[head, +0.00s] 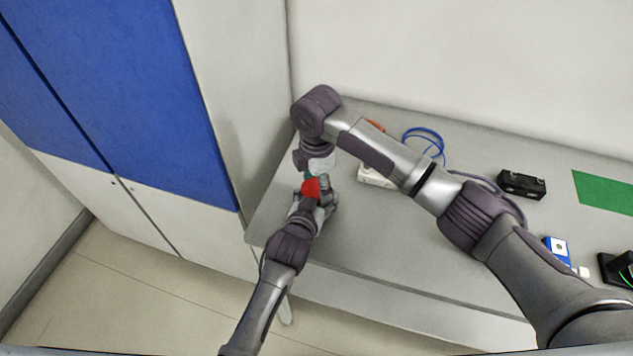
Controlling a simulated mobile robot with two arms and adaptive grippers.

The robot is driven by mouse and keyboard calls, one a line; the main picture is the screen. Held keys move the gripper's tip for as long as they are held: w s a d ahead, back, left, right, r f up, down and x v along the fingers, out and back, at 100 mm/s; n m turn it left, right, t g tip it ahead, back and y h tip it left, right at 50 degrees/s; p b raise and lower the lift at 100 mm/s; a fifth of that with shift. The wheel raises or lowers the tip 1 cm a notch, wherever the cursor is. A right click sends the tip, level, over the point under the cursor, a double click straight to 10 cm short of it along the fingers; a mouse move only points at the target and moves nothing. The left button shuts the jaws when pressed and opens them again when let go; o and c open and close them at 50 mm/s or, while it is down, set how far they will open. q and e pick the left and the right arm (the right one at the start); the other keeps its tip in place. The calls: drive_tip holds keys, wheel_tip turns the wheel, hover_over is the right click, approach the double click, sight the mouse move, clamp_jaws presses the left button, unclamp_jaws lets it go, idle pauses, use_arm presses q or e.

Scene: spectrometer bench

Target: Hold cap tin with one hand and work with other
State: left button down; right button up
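A small red object (311,187), which looks like the cap tin, is at the left end of the grey bench. My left gripper (322,192) comes from the near side, with its fingers around the red object, and appears shut on it. My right gripper (318,163) points down from above, just behind the red object. A small teal-green bit shows between the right gripper and the red object. The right fingertips are hidden, so I cannot tell whether they are open or touch anything.
The grey bench (400,240) holds a white power strip (374,177), a blue cable (424,134), a black block (521,184), a green mat (606,192) and a blue-white box (556,250). A blue-and-white cabinet (120,90) stands left. My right arm spans the bench.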

use_arm(q)
drive_tip(key=shift+f, duration=0.1)
use_arm(e)
drive_tip(key=o, duration=0.4)
drive_tip(key=shift+f, duration=0.15)
drive_tip(key=shift+o, duration=0.2)
drive_tip(key=shift+r, duration=2.35)
wheel_tip(320, 180, up, 3)
drive_tip(key=shift+w+f, duration=0.15)
drive_tip(key=shift+f, duration=0.05)
drive_tip(key=shift+r, duration=0.45)
